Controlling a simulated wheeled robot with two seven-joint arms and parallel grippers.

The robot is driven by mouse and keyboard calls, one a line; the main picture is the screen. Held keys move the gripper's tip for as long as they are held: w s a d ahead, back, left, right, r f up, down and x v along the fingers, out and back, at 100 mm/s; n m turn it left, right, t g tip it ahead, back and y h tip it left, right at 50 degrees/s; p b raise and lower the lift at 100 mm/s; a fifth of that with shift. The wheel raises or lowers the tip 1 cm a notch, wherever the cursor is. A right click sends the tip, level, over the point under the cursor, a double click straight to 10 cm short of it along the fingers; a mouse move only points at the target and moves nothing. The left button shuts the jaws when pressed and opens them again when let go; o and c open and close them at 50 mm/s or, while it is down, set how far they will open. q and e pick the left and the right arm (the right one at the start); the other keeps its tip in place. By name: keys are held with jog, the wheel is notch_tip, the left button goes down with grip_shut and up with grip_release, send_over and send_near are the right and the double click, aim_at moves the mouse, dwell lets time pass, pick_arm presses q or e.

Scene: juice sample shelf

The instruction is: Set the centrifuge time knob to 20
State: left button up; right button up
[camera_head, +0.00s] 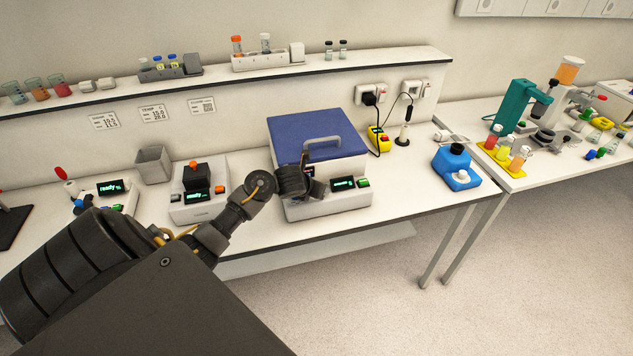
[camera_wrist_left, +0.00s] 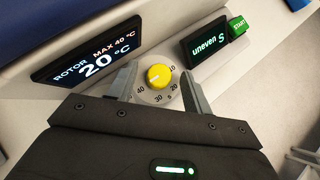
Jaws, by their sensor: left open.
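The centrifuge (camera_head: 318,140) has a closed blue lid with a grey handle and a pale front panel, and stands on the bench. My left gripper (camera_head: 312,190) is at its front panel and hides the knob in the head view. In the left wrist view, the yellow time knob (camera_wrist_left: 159,76) sits in a dial marked 10, 20, 30 and 40. My open left gripper (camera_wrist_left: 159,70) has one finger on each side of the knob, with gaps visible. A pale mark shows on the knob's lower left; its exact setting is hard to read. My right gripper is not in view.
A display reading "uneven S" (camera_wrist_left: 207,39) and a green START button (camera_wrist_left: 238,25) are right of the knob. A rotor display (camera_wrist_left: 88,52) is left. A smaller device (camera_head: 199,190) stands left of the centrifuge, a blue container (camera_head: 455,168) right.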

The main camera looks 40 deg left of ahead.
pick_arm(q)
jog(key=shift+f, duration=0.15)
jog(key=shift+c, duration=0.3)
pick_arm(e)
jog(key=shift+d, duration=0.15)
pick_arm(q)
jog(key=c, duration=0.9)
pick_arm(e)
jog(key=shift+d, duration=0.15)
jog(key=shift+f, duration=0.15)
